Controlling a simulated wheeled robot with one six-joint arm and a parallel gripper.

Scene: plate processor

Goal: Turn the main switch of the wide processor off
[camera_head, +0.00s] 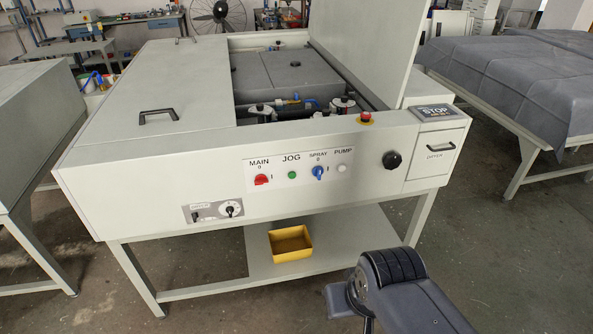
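The wide processor (140,180) is a large cream machine on a frame with legs, with part of its top open. Its red main switch (261,180) sits on the white front panel under the label MAIN. A 0 is marked above the switch and an I to its right. The red handle seems to lie roughly sideways toward the I, but it is small in this view. A grey part of my arm with black ridges shows at the bottom right, in front of the processor and apart from the switch.
A green JOG button (292,175), a blue SPRAY switch (318,173) and a white PUMP button (342,168) are right of the main switch. A black knob (392,160) and a red emergency button (365,117) are farther right. A yellow bin (291,244) sits on the lower shelf.

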